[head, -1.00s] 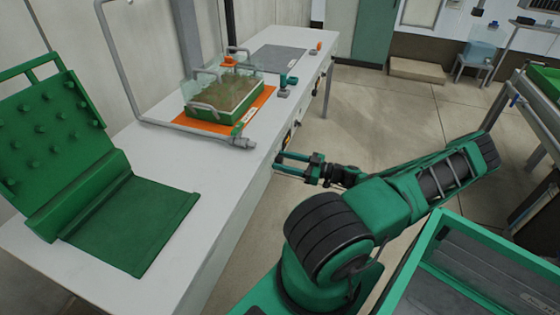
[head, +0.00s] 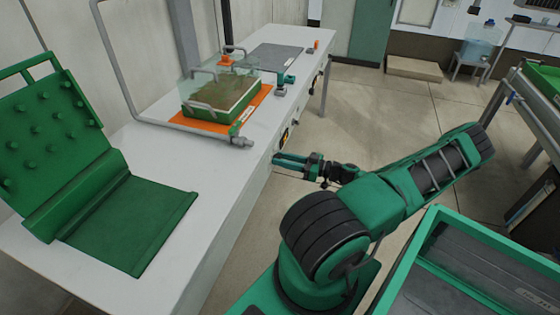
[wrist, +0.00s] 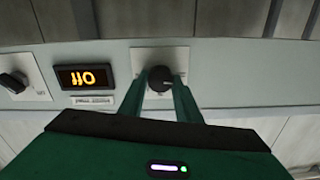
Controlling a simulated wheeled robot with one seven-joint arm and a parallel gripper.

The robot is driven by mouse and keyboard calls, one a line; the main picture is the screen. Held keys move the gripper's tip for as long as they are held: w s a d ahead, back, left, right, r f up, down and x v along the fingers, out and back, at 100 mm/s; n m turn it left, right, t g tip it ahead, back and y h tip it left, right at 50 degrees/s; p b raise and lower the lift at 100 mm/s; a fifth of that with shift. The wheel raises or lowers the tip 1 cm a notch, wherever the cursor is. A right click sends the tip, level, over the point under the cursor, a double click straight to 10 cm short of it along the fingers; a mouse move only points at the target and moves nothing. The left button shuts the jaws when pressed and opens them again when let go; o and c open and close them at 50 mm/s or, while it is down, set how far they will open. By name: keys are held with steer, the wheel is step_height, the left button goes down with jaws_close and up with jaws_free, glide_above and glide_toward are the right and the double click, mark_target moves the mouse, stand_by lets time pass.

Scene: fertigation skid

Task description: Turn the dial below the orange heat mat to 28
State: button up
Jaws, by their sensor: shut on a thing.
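The orange heat mat (head: 177,127) lies on the white bench under a green tray with a clear cover (head: 228,72). My gripper (head: 275,157) is at the bench's front side, below and to the right of the mat. In the wrist view my gripper (wrist: 160,88) is shut on a round black dial (wrist: 160,74) on a pale plate, one finger on each side. A dark display (wrist: 83,77) left of it glows with orange digits like "110", though they may be upside down. The dial's scale is too small to read.
A second black dial (wrist: 13,82) sits left of the display. A bent grey pipe (head: 190,128) ends near the bench's front edge. A green studded panel (head: 50,130) stands at the left. The floor (head: 370,120) right of the bench is open.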

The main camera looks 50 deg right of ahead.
steer(key=m, duration=2.4)
steer(key=shift+d+f+m, duration=0.35)
steer(key=shift+f+m, duration=0.05)
steer(key=o, duration=1)
steer(key=shift+c, duration=0.2)
steer(key=shift+o, duration=0.5)
steer(key=shift+a, duration=0.15)
steer(key=v, duration=1)
steer(key=shift+s, duration=0.35)
